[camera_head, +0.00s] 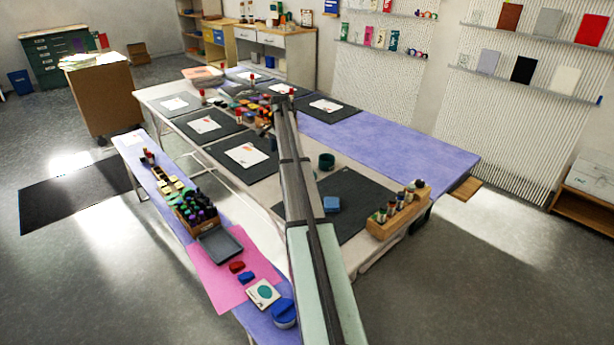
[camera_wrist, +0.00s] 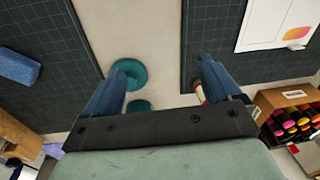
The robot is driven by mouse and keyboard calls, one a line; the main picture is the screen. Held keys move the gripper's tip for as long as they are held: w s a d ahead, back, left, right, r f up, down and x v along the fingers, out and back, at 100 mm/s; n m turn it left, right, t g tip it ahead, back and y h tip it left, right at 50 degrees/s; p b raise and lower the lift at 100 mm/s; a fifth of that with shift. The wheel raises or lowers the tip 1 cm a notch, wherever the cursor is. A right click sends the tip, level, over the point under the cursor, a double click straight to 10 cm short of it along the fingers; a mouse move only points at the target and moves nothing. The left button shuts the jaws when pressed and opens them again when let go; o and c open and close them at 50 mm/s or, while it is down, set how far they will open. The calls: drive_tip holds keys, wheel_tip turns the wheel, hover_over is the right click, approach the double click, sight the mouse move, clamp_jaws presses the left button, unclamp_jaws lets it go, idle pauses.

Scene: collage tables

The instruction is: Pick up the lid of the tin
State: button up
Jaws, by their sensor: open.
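A dark green round tin (camera_head: 326,161) stands on the white table, right of my arm in the head view. In the wrist view a larger teal round piece (camera_wrist: 131,75) lies on the pale strip between two dark mats. A smaller teal round piece (camera_wrist: 139,105) is just below it, partly covered by my gripper's mount. I cannot tell for certain which is the lid. My gripper (camera_wrist: 162,75) is open and empty, with blue fingers. The larger piece is between the fingers in the picture, close to the left one; contact cannot be judged. In the head view the fingertips are hard to make out.
A blue sponge-like block (camera_head: 332,204) lies on the near dark mat (camera_head: 350,190). A wooden rack of bottles (camera_head: 398,214) stands at that table's near right. A box of colourful markers (camera_wrist: 288,122) is right of my gripper. The purple tabletop (camera_head: 400,145) is largely clear.

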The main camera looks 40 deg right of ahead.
drive_tip(key=s+d+r+m+g, duration=0.1)
drive_tip(key=s+d+r, duration=0.2)
drive_tip(key=s+d, duration=0.4)
drive_tip(key=shift+y, duration=0.3)
drive_tip(key=f, duration=0.2)
drive_tip(key=d+f, duration=0.1)
drive_tip(key=f, duration=0.2)
drive_tip(key=w+f, duration=0.1)
drive_tip(key=f, duration=0.2)
drive_tip(key=shift+d+f, duration=0.25)
drive_tip(key=shift+a+f, duration=0.15)
drive_tip(key=shift+f, duration=1.2)
drive_tip(key=shift+a+f, duration=0.1)
drive_tip(key=shift+f, duration=1.2)
drive_tip(key=shift+c, duration=0.4)
drive_tip(key=c, duration=0.6)
drive_tip(key=shift+r, duration=0.15)
